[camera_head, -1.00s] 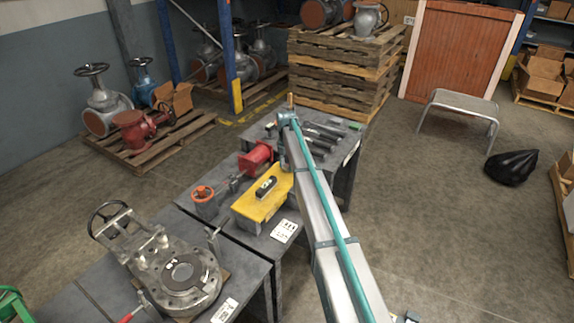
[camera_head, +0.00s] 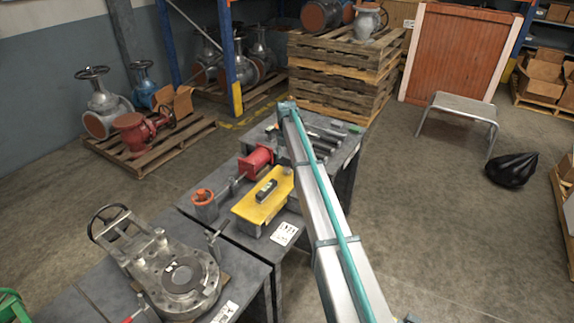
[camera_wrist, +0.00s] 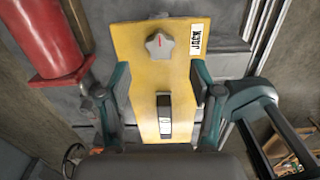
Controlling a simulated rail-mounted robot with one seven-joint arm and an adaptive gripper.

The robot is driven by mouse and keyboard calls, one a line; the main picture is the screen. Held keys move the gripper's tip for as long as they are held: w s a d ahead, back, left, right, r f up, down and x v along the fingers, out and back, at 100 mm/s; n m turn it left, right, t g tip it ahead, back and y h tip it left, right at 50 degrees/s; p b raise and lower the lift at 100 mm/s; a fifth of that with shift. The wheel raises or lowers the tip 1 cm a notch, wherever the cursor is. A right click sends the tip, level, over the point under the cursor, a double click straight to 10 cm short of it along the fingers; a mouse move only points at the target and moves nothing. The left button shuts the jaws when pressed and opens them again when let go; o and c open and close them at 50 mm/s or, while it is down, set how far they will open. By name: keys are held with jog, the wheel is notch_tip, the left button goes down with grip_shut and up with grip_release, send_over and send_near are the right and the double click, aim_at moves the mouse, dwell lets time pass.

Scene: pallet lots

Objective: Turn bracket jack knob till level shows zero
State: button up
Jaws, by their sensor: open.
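The yellow bracket plate (camera_head: 257,210) lies on the workbench, with a small dark level (camera_head: 266,190) on top. In the wrist view the plate (camera_wrist: 143,70) carries a grey star-shaped knob (camera_wrist: 160,44) with a red mark, beside a "JACK" label (camera_wrist: 197,39). The level (camera_wrist: 165,115) lies further down the plate; its reading is too small to tell. My gripper (camera_wrist: 158,78) is open over the plate, one finger towards each side edge. The knob sits beyond the fingertips in the picture, with no visible contact. My arm hides the knob and gripper in the head view.
A large valve (camera_head: 180,275) sits on the near bench. Dark rods lie behind my arm.

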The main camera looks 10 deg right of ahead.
aim_at(287, 169)
notch_tip(287, 169, up, 6)
jog(key=shift+r, duration=0.25)
jog(key=shift+a, duration=0.1)
